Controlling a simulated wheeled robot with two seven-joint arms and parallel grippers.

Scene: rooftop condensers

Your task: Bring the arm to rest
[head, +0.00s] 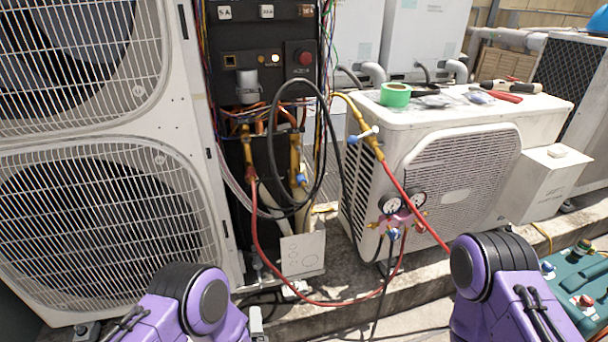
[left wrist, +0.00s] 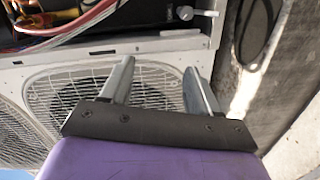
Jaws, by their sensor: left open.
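My purple left arm (head: 200,305) comes in at the bottom left of the head view, in front of the large condenser unit. A grey tip of my left gripper (head: 256,322) shows at the bottom edge of that view. In the left wrist view the left gripper (left wrist: 158,68) has its two metal fingers apart, with nothing between them. A fan grille lies behind the fingers. My purple right arm (head: 500,285) is at the bottom right of the head view. Its gripper is out of the picture.
A large condenser (head: 100,190) stands left, beside an open electrical panel (head: 265,50) with wires and hoses. A smaller condenser (head: 455,180) carries green tape (head: 395,94) and tools. A gauge manifold (head: 400,217) with a red hose hangs at its front. A green case (head: 580,285) sits right.

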